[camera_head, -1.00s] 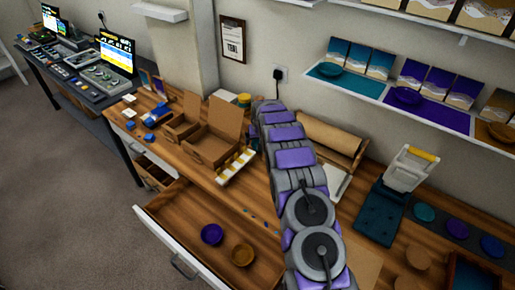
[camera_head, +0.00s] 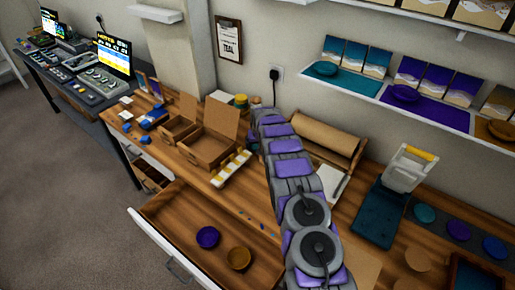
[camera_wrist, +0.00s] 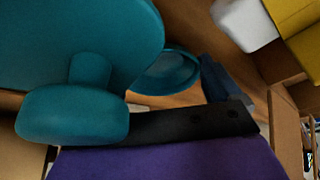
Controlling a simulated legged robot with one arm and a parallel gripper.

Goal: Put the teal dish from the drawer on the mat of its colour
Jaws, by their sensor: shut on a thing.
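The open drawer (camera_head: 165,215) holds a purple dish (camera_head: 208,237) and an amber dish (camera_head: 239,258); no teal dish shows in it. In the wrist view a small teal dish (camera_wrist: 165,72) with a round rim shows beyond large teal shapes close to the camera; I cannot tell what those shapes belong to. My gripper (camera_wrist: 190,125) shows there as a dark bolted part above a purple one, shut on the teal dish, though the contact is unclear. The head view hides it behind my arm. A teal mat (camera_head: 350,84) lies on the wall shelf, with a teal dish (camera_head: 325,69) on it.
Purple (camera_head: 430,108) and amber (camera_head: 482,133) mats continue the shelf, with cards behind. The bench holds open cardboard boxes (camera_head: 205,147), a paper roll (camera_head: 325,136), a dark teal stand (camera_head: 380,216) and a strip with coloured discs (camera_head: 425,213).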

